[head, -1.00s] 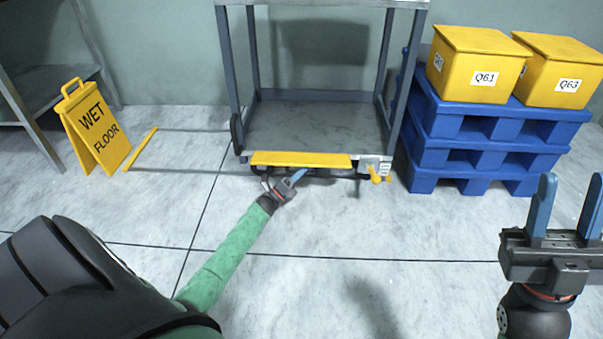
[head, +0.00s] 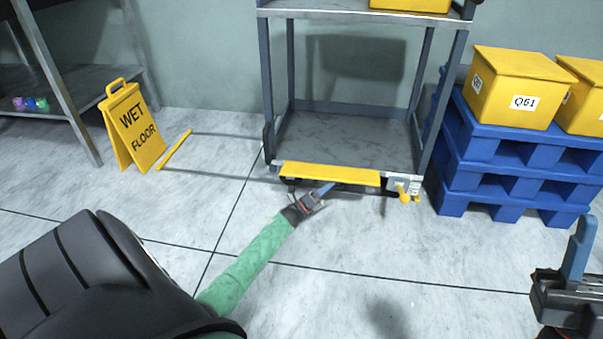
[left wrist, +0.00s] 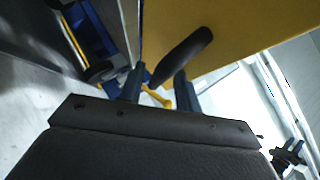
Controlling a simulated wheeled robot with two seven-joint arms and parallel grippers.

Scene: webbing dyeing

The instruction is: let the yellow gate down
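The yellow gate (head: 330,174) is a long yellow strip along the front edge of the grey rack's lower shelf. I cannot tell its exact tilt from the head view. In the left wrist view, its yellow face (left wrist: 235,38) fills the top, with a dark rounded handle (left wrist: 182,55) in front of it. My left gripper (head: 326,189) is just below the gate's front. In the left wrist view its two fingers stand apart, with the handle's lower end showing between their tips. Contact is not clear. My right gripper (head: 578,250) is partly cut off at the right edge, empty and apparently open.
The rack (head: 340,107) stands by the wall, with a yellow latch-like part (head: 403,193) at its front right corner. Blue pallets (head: 495,160) with yellow boxes (head: 520,85) stand to its right. A wet floor sign (head: 132,125) stands left. The floor in front is clear.

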